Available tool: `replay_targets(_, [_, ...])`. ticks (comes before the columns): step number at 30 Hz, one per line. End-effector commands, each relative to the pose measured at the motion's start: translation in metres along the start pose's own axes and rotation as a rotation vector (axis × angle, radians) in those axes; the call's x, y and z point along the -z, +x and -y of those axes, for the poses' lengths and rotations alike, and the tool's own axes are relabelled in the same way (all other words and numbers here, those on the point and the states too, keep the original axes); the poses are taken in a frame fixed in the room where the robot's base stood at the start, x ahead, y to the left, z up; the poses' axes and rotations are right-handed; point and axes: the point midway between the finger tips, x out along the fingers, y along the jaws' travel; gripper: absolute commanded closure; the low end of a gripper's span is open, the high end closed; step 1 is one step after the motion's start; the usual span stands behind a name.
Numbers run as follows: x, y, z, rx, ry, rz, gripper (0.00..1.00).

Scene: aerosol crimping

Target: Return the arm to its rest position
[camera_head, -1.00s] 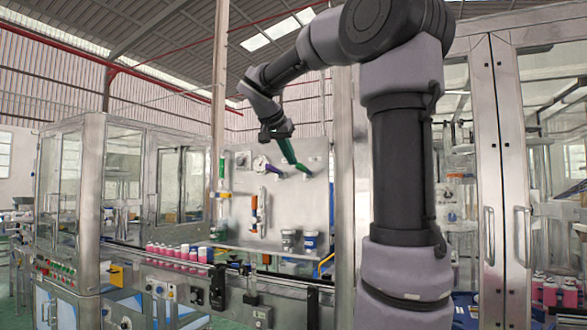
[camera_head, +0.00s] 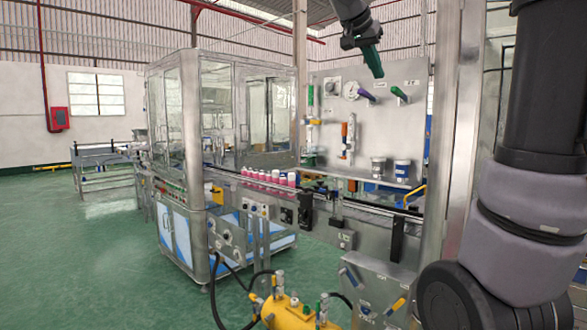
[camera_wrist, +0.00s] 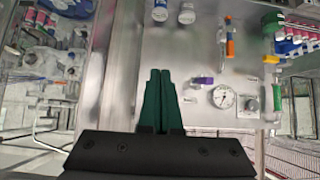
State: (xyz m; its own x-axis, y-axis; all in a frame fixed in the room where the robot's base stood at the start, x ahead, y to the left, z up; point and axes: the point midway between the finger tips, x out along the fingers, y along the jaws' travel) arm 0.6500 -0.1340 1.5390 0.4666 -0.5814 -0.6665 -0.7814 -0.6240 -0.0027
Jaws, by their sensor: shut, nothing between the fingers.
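My gripper (camera_head: 372,62) hangs at the top of the head view, its green fingers pointing down and slightly right. In the wrist view the fingers (camera_wrist: 160,85) are shut against each other with nothing between them. They are in front of the metal valve panel (camera_head: 375,130) and appear apart from it. My arm rises out of the top of the head view, so its middle links are hidden there.
The panel carries a gauge (camera_head: 351,91), a purple handle (camera_head: 367,95) and a green handle (camera_head: 399,92). Pink cans (camera_head: 268,178) line a conveyor beside a glazed machine (camera_head: 176,130). A yellow tank (camera_head: 290,314) stands low in front. Green floor is clear at left.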

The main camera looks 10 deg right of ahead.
Motion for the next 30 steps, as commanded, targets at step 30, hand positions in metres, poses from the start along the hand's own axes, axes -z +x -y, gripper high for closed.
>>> replay_targets(30, [-0.273, 0.013, -0.095, 0.678, -0.267, 0.409, 1.00])
